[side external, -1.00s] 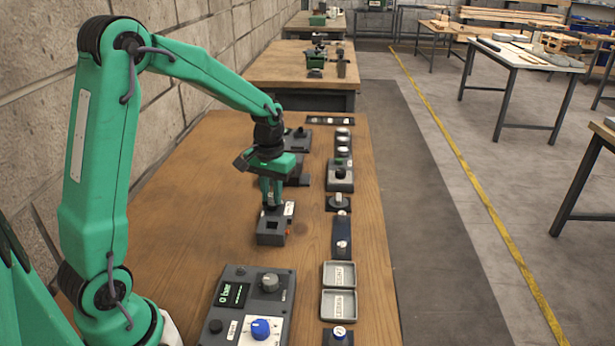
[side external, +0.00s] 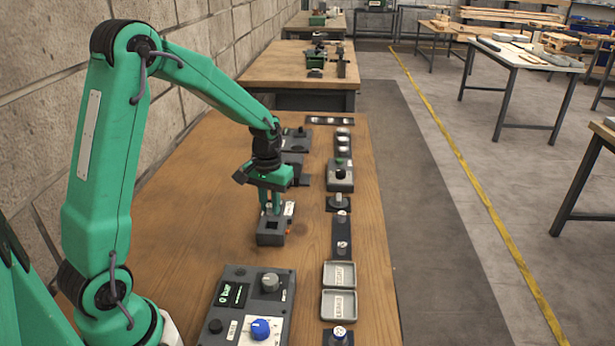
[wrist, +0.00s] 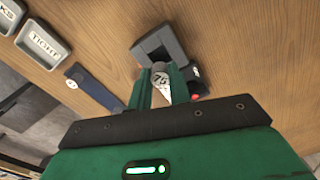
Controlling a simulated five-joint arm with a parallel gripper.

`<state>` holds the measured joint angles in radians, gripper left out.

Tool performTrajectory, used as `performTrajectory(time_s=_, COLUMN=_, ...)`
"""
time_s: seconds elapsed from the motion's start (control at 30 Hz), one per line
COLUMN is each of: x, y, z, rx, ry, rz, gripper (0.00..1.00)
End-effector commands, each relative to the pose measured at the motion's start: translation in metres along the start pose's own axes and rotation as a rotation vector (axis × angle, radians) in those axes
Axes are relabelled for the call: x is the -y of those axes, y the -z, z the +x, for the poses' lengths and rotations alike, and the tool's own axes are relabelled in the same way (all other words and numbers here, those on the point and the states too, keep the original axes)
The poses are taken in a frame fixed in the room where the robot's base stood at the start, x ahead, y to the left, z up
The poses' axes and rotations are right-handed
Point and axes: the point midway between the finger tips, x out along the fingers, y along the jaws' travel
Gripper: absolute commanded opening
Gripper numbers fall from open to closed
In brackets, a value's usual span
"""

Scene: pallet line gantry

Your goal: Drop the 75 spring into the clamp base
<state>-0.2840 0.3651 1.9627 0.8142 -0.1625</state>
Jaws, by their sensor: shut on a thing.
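The 75 spring (wrist: 160,80) is a small pale piece with "75" on its top face. My gripper (wrist: 160,88) is shut on it, one green finger on each side. The clamp base (side external: 270,239) is a dark grey block with a square opening, a white label and a small orange-red part on its right side. It also shows in the wrist view (wrist: 172,38), just beyond the fingertips. In the side view my gripper (side external: 270,208) points down over the far part of the clamp base. The spring's lower end is hidden there, and I cannot tell whether it touches the base.
A control panel (side external: 237,272) with a blue knob lies nearer the camera. Two grey labelled trays (side external: 338,303) and a dark blue strip (side external: 341,238) line the table's right side. Dark devices (side external: 296,142) stand behind my gripper. Bare wood lies left of the clamp base.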

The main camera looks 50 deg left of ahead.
Motion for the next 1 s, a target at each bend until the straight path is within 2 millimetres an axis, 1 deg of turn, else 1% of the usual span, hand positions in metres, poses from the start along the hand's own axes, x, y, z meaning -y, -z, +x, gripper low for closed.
performTrajectory(time_s=0.1, x=0.0, y=-0.001, z=0.009, rx=0.003, ry=0.001, rz=0.0, gripper=0.0)
performTrajectory(time_s=0.4, x=0.0, y=0.0, z=0.026, rx=0.001, ry=0.0, rz=0.0, gripper=0.0)
performTrajectory(time_s=0.63, x=0.0, y=0.0, z=0.03, rx=0.001, ry=0.0, rz=0.0, gripper=0.0)
performTrajectory(time_s=1.0, x=0.0, y=0.0, z=0.03, rx=0.0, ry=0.0, rz=0.0, gripper=0.0)
